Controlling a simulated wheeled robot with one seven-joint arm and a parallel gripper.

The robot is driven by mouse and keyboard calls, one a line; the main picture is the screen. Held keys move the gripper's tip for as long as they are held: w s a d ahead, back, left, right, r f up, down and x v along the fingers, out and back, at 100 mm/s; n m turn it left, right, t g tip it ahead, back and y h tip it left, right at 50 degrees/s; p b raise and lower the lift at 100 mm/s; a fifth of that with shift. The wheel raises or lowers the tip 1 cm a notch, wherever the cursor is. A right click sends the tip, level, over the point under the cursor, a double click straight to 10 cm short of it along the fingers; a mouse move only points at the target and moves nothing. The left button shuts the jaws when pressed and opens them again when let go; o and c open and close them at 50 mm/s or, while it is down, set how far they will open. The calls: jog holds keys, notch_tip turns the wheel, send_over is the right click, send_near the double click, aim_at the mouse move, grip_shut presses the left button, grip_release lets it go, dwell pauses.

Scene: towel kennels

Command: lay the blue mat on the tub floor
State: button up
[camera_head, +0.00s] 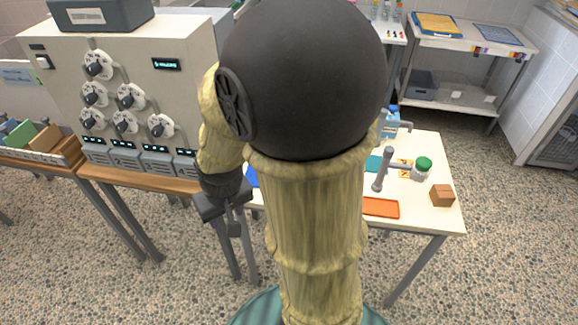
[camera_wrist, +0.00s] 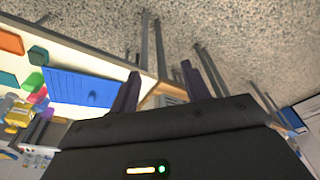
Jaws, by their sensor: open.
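A flat blue ribbed piece, apparently the blue mat (camera_wrist: 82,86), lies on the white table, with a small darker blue knob-like spot on it. In the head view only a sliver of blue (camera_head: 252,178) shows beside my arm, which hides the rest. My gripper (camera_head: 234,226) hangs at the table's left edge, fingers downward. In the wrist view its two dark fingers (camera_wrist: 160,88) are apart with nothing between them, and the blue piece is left of them, not touching. I cannot make out a tub in either view.
A cream panel with dials (camera_head: 130,95) stands left on a wooden bench. Open pebbled floor (camera_head: 510,230) lies right.

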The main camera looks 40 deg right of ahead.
jog(key=w+d+f+m+h, duration=0.1)
jog(key=w+d+m+h, duration=0.15)
jog(key=w+d, duration=0.45)
jog(key=w+d+m+g+h, duration=0.1)
jog(key=w+d+m, duration=0.3)
jog(key=d, duration=0.6)
jog(key=w+d+f+m+h, duration=0.1)
jog(key=w+d+m, duration=0.3)
jog(key=d, duration=0.5)
jog(key=shift+n, duration=0.55)
jog(key=x, duration=0.3)
jog(key=w+p+x, duration=0.1)
jog(key=x, duration=0.7)
jog(key=shift+w+p, duration=0.2)
jog(key=shift+p, duration=0.2)
jog(key=shift+d+f, duration=0.25)
jog(key=shift+f, duration=0.35)
jog(key=p+x, duration=0.1)
jog(key=x, duration=0.3)
